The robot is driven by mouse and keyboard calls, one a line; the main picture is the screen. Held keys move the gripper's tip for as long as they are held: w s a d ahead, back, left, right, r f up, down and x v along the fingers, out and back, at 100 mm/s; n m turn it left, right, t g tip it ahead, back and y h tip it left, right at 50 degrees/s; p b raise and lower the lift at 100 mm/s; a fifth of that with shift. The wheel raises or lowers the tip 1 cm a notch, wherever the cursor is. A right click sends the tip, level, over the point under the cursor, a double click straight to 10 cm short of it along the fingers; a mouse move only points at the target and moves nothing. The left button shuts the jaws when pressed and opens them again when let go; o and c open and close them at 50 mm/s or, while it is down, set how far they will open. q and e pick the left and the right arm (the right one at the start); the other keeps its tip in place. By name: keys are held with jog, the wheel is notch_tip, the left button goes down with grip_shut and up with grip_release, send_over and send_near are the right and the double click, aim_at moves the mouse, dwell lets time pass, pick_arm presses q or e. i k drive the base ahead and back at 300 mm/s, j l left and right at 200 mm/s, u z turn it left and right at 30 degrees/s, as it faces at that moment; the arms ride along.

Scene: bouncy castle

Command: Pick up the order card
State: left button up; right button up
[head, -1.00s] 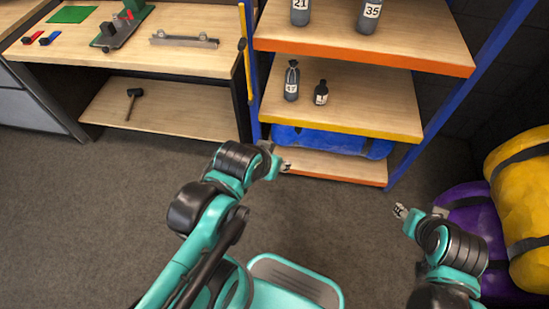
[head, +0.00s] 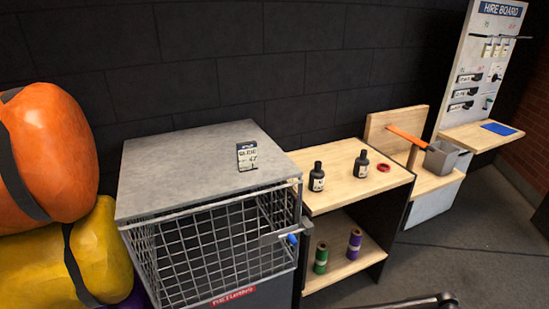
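A small upright card (head: 246,156), with dark and white areas and print too small to read surely, stands on the grey top (head: 185,165) of a wire cage. It looks like the order card. Other small tags (head: 487,50) hang on the hire board (head: 480,70) at the far right.
The wire cage (head: 215,255) has a blue-tipped latch at its right. A wooden shelf unit (head: 335,190) beside it holds two dark bottles, a red ring and two spools. A grey bin (head: 440,158) stands farther right. Orange and yellow bags (head: 50,150) fill the left.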

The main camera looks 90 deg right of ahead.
aim_at(247, 151)
jog(key=z, duration=2.75)
